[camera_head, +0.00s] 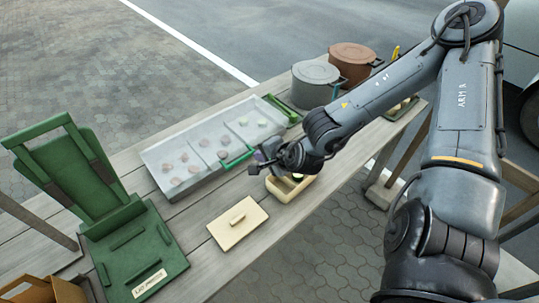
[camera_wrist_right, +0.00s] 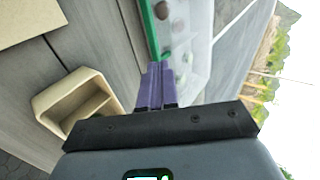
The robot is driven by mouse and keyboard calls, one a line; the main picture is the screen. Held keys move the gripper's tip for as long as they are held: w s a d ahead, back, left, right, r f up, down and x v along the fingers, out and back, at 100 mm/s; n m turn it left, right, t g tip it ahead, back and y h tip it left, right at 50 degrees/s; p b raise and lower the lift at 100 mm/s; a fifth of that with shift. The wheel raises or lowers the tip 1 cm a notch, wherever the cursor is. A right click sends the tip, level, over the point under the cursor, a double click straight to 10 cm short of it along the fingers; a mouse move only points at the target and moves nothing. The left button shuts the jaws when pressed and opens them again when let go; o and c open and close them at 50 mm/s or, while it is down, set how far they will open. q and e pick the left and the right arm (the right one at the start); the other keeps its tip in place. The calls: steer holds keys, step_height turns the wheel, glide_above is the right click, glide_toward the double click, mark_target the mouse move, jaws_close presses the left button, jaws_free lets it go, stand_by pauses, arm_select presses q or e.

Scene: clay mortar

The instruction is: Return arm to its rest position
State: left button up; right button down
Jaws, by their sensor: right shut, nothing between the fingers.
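My right arm reaches in from the right in the head view. Its gripper (camera_head: 258,160) is above the table, between the pale tray and a cream open box (camera_head: 290,190). In the right wrist view its purple fingers (camera_wrist_right: 155,82) are together with nothing between them. The cream box, also in the wrist view (camera_wrist_right: 88,118), has a divider and stands just beside the gripper. The arm hides part of the box in the head view. My left gripper is in neither view.
The pale tray (camera_head: 163,150) with green handles holds several small discs. A cream lid (camera_head: 225,235) lies in front. A green stand (camera_head: 165,265) is at left. Grey (camera_head: 316,86) and brown (camera_head: 352,60) pots stand at the back. Bare planks lie between lid and tray.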

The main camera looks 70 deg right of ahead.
steer(key=shift+s+a+r+p, duration=0.25)
steer(key=shift+s+p, duration=0.3)
steer(key=shift+p, duration=0.35)
steer(key=shift+s+a+r+p, duration=0.25)
steer(key=shift+s+p, duration=0.25)
steer(key=shift+p, duration=0.45)
steer(key=shift+s+a+r+p, duration=0.25)
steer(key=shift+s+p, duration=0.3)
steer(key=shift+p, duration=0.35)
